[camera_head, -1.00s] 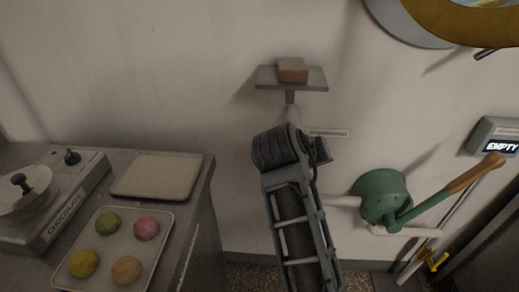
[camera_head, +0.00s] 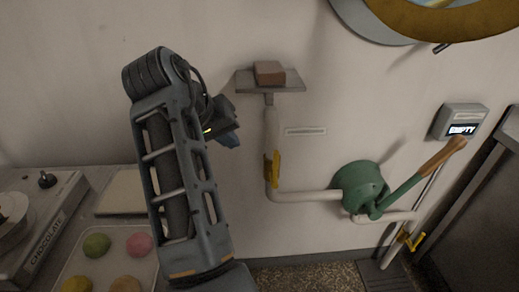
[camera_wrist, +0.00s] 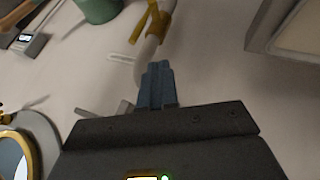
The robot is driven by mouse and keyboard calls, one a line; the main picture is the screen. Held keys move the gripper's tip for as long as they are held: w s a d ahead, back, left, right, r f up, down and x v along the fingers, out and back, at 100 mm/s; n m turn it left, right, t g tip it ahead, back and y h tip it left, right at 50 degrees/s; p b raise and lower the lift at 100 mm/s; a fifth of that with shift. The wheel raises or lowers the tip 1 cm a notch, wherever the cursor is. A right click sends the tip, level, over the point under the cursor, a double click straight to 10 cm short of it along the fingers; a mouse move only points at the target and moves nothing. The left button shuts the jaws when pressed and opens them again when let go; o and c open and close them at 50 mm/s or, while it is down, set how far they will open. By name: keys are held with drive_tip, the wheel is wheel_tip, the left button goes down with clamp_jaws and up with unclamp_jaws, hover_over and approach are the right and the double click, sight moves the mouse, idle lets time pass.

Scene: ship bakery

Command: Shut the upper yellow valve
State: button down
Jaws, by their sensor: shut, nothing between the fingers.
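The upper yellow valve (camera_head: 272,168) sits on the vertical white pipe below a small wall shelf. In the head view its handle appears to lie roughly along the pipe. It also shows at the top of the wrist view (camera_wrist: 154,22). A lower yellow valve (camera_head: 412,240) is near the floor at the right. My gripper (camera_head: 231,136) is shut and empty, left of the pipe and higher than the upper valve. In the wrist view its blue fingers (camera_wrist: 156,82) are together, apart from the valve in the picture.
The shelf (camera_head: 287,87) carries a brown block (camera_head: 269,72). A green pump (camera_head: 362,187) with a wooden-handled lever joins the pipe at the right. A display (camera_head: 462,122) reads EMPTY. A counter with a tray of colored dough balls (camera_head: 66,262) stands at lower left.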

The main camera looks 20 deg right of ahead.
approach(275, 165)
drive_tip(key=w+a+f, duration=0.2)
drive_tip(key=w, duration=0.2)
drive_tip(key=shift+s+d+f+p, duration=0.1)
drive_tip(key=shift+d+p, duration=0.2)
drive_tip(key=shift+d, duration=0.35)
drive_tip(key=shift+s+d+f+p, duration=0.15)
drive_tip(key=shift+d+p, duration=0.15)
drive_tip(key=shift+d, duration=0.4)
drive_tip(key=shift+s+d+f+p, duration=0.1)
drive_tip(key=shift+d+p, duration=0.2)
drive_tip(key=shift+d, duration=0.35)
drive_tip(key=shift+r, duration=0.1)
